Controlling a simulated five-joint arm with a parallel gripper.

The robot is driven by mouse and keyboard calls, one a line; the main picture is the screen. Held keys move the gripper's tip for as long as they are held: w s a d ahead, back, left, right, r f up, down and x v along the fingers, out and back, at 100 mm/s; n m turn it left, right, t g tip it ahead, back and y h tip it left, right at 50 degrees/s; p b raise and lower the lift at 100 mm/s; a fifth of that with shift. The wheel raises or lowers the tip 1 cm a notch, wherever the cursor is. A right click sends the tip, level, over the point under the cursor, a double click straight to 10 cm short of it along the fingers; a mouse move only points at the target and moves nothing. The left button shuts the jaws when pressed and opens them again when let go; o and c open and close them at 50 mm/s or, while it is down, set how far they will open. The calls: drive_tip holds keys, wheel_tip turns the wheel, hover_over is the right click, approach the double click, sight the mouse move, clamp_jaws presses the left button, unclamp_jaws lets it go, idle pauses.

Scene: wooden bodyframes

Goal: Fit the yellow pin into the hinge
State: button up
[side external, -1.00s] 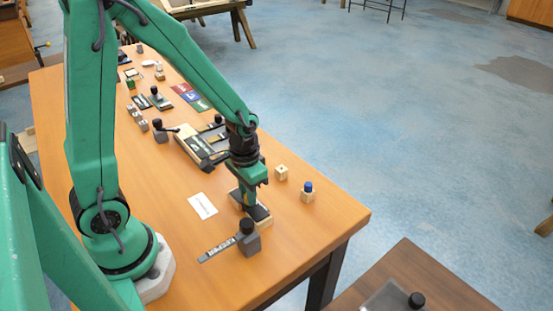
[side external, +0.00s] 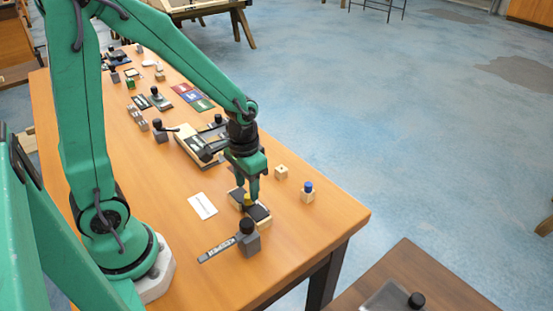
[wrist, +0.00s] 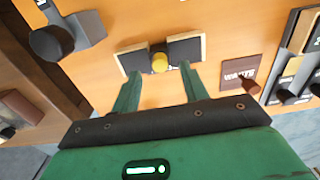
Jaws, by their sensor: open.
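The hinge (side external: 262,213) lies near the table's front right, with two dark leaves edged in pale wood. In the wrist view the hinge (wrist: 184,50) shows its leaves either side of the yellow pin (wrist: 159,62). The yellow pin (side external: 248,199) stands at the joint between the leaves; how deep it sits I cannot tell. My gripper (side external: 251,193) is over the hinge. In the wrist view my gripper (wrist: 160,72) is open, with one finger on each side of the pin and gaps between.
A dark block with a bar (side external: 246,240) stands close in front of the hinge. A white card (side external: 202,206) lies to the left. A wooden block (side external: 281,172) and a blue-capped block (side external: 307,192) stand to the right.

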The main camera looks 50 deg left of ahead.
sight(248, 196)
drive_tip(key=shift+r, duration=2.45)
drive_tip(key=s+r+t, duration=0.5)
drive_tip(key=s+r, duration=0.2)
drive_tip(key=r, duration=0.6)
drive_tip(key=shift+s+t, duration=0.3)
